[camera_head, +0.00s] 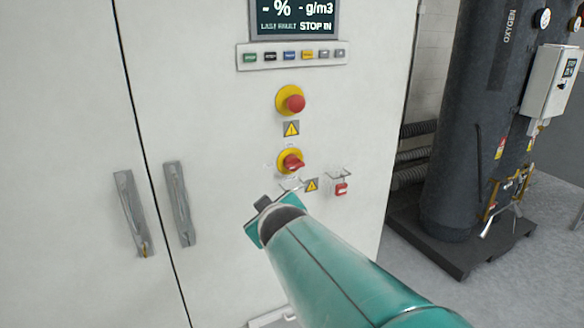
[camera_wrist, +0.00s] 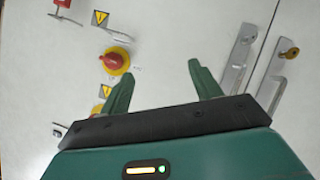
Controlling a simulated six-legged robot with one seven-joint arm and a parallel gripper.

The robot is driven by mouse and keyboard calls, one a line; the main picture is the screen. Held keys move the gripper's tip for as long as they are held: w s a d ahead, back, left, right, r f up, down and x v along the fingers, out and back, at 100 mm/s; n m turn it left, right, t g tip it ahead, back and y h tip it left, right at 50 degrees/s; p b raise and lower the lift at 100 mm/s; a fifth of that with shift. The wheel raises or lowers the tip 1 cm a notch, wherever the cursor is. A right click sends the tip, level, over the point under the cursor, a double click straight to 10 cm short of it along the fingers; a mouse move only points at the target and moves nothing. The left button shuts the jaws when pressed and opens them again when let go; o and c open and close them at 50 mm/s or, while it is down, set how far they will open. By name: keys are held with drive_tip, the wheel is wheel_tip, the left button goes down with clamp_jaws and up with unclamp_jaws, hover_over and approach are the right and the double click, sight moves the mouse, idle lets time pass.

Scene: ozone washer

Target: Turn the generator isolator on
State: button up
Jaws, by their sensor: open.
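The generator isolator looks to be the red rotary knob on a round yellow plate (camera_head: 291,162), on the white cabinet front below the emergency stop. In the wrist view the red knob (camera_wrist: 112,60) sits left of my left-hand finger. My gripper (camera_wrist: 161,68) is open, with its two green fingers apart and nothing between them. In the head view my gripper (camera_head: 277,207) is below and slightly left of the knob, partly hidden by my arm. I cannot tell whether a fingertip touches the cabinet.
A red emergency stop (camera_head: 291,101) is above the knob. A red padlock-like tag (camera_head: 341,188) hangs to the lower right. Metal door handles (camera_head: 178,204) are on the left. A dark oxygen tank (camera_head: 470,120) stands right of the cabinet. The cabinet front between handles and knob is bare.

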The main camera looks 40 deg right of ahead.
drive_tip(key=w+d+r+n+t, duration=0.2)
drive_tip(key=d+n+t, duration=0.1)
drive_tip(key=d, duration=0.8)
drive_tip(key=n+t+y, duration=0.4)
drive_tip(key=n, duration=0.2)
approach(297, 167)
drive_tip(key=shift+h, duration=0.3)
drive_tip(key=w, duration=0.6)
drive_tip(key=w+d, duration=0.1)
drive_tip(key=w, duration=0.2)
drive_tip(key=shift+w+d+r, duration=0.1)
drive_tip(key=shift+w+r, duration=0.1)
drive_tip(key=shift+w, duration=0.1)
drive_tip(key=c, duration=1)
